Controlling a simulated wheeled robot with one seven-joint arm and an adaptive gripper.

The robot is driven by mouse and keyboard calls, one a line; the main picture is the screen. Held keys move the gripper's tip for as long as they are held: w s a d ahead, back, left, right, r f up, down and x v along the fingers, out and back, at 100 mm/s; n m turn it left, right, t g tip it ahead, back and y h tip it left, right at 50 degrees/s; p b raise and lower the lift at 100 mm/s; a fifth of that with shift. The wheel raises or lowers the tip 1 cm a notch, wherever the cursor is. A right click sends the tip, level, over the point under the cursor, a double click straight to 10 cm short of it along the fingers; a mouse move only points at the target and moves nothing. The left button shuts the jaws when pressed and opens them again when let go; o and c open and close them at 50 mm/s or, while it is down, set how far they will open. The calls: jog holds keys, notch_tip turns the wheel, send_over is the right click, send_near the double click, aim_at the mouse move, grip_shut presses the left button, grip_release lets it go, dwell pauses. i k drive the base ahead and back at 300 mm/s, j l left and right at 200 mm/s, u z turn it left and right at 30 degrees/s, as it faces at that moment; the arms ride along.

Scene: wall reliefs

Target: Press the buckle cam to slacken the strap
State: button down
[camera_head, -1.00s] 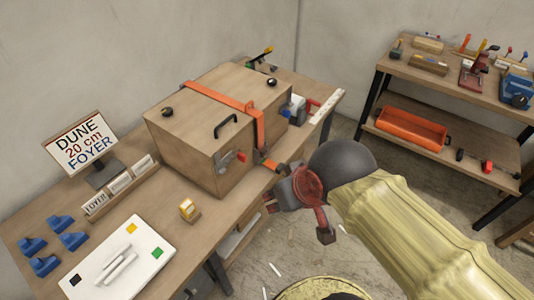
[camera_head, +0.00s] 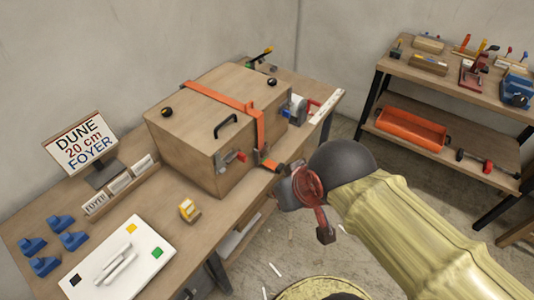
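A wooden box (camera_head: 222,120) stands on the workbench with an orange strap (camera_head: 226,100) running over its lid and down its front right side. The strap's lower end meets a small dark and orange piece (camera_head: 268,164) at the bench edge, which may be the buckle; its cam is too small to make out. My gripper (camera_head: 286,196) is in front of the bench edge, just right of and below that piece, apparently apart from it. My wrist hides part of the gripper, and the fingers are too hidden to judge their opening.
A shelf (camera_head: 460,90) with tools and an orange bin (camera_head: 412,128) stands at right.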

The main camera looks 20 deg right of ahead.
aim_at(265, 150)
jog(key=k+j+z, duration=0.1)
jog(key=j+z, duration=0.15)
jog(key=z, duration=0.2)
jog(key=k+j+z, duration=0.15)
jog(key=z, duration=0.3)
jog(key=k+j+z, duration=0.15)
jog(key=z, duration=0.3)
